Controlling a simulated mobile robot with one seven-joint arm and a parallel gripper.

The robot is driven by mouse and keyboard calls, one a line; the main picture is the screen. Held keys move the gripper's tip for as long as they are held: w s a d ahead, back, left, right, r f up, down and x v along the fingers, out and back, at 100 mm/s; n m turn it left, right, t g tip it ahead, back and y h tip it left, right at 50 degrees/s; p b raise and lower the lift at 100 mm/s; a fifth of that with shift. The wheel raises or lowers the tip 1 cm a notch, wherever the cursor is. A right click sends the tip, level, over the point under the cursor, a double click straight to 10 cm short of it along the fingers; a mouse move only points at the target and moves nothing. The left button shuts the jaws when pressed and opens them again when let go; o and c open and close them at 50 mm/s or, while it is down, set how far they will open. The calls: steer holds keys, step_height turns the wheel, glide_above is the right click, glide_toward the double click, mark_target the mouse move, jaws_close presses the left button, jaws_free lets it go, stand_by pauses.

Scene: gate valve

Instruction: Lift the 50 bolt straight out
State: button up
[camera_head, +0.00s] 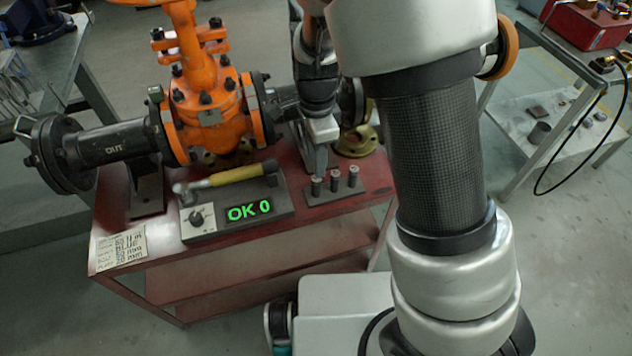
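Three short dark bolts with silvery tops stand upright in a small dark rack (334,194) on the red bench. They are a left bolt (316,186), a middle bolt (335,180) and a right bolt (353,177). Their length marks are too small to read, so I cannot tell which is the 50 bolt. My gripper (322,132) points down just behind the rack, near the right end of the valve.
The orange gate valve (212,112) with flanged pipes fills the bench's left and back. A yellow-handled wrench (235,175) lies on a tester (203,224) reading "OK 0". A paper note (118,246) lies front left. A brass flange (357,143) stands behind the rack.

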mark_target(316, 182)
steer(key=f+b, duration=0.1)
steer(key=f, duration=0.2)
steer(key=f+b, duration=0.1)
steer(key=f, duration=0.3)
steer(key=f+b, duration=0.1)
steer(key=f, duration=0.2)
steer(key=shift+w+f, duration=0.15)
steer(key=shift+w, duration=0.15)
jaws_close()
